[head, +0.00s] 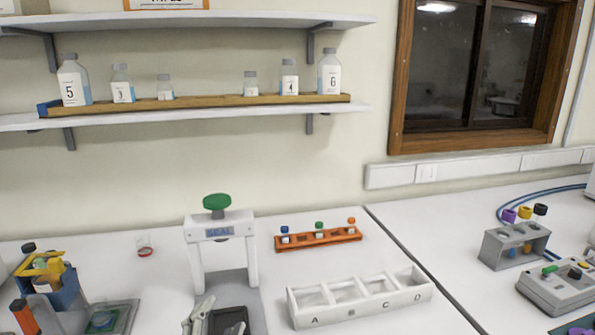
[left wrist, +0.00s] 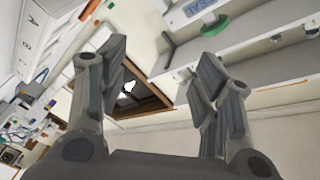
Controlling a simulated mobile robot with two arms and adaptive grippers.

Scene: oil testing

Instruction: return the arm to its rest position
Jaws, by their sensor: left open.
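My left gripper (head: 214,317) shows at the bottom edge of the head view, in front of the white SEAL press (head: 219,226) with its green knob. In the left wrist view the two dark fingers of my left gripper (left wrist: 160,78) stand wide apart with nothing between them. Most of the left arm is out of the picture. My right gripper is in neither view.
A white tray with compartments A to D (head: 362,310) and an orange rack (head: 318,240) with small capped vials stand right of the press. A blue holder (head: 64,292) is at left. A wall shelf (head: 190,119) carries several bottles. Bare table lies between.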

